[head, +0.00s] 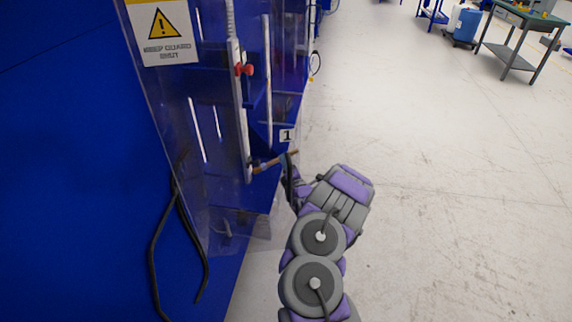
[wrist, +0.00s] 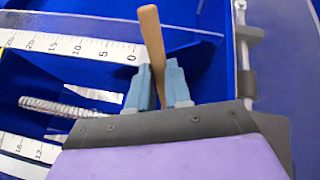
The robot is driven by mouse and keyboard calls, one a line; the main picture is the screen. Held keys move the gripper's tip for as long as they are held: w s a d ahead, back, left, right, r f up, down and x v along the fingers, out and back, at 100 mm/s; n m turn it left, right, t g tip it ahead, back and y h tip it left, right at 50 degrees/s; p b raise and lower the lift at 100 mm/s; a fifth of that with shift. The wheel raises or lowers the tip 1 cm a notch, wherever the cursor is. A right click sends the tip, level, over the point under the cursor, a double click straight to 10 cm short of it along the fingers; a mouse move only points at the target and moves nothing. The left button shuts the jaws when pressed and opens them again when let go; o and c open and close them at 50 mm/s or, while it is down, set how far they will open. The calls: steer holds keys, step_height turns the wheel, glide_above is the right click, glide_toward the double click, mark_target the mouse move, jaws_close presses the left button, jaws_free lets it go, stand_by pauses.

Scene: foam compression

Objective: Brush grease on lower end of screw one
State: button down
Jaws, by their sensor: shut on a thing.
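My gripper (head: 288,162) is beside the open side of the blue machine, low down near the plate marked 1 (head: 287,135). It is shut on a brush with a wooden handle (head: 265,163). In the wrist view the tan handle (wrist: 151,40) stands between the two light-blue fingers (wrist: 158,88); no bristles can be made out there. In the head view the brush's left end is close to the lower end of a long white upright strip (head: 246,150); I cannot tell whether they touch. A threaded screw (wrist: 62,107) shows at left in the wrist view, apart from the fingers.
A clear guard panel (head: 190,110) with a warning sign (head: 162,28) covers the machine's near side. Black cables (head: 165,220) hang beside it. White scales (wrist: 70,45) run near the screw. The floor (head: 450,200) at right is clear; a workbench (head: 515,35) stands far off.

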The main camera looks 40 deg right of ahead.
step_height(320, 180, up, 11)
steer(key=p, duration=0.1)
stand_by(1.3)
steer(key=shift+w, duration=0.1)
step_height(320, 180, down, 11)
steer(key=b, duration=0.1)
steer(key=shift+f, duration=0.15)
stand_by(1.4)
steer(key=s+d, duration=0.4)
steer(key=shift+s, duration=0.35)
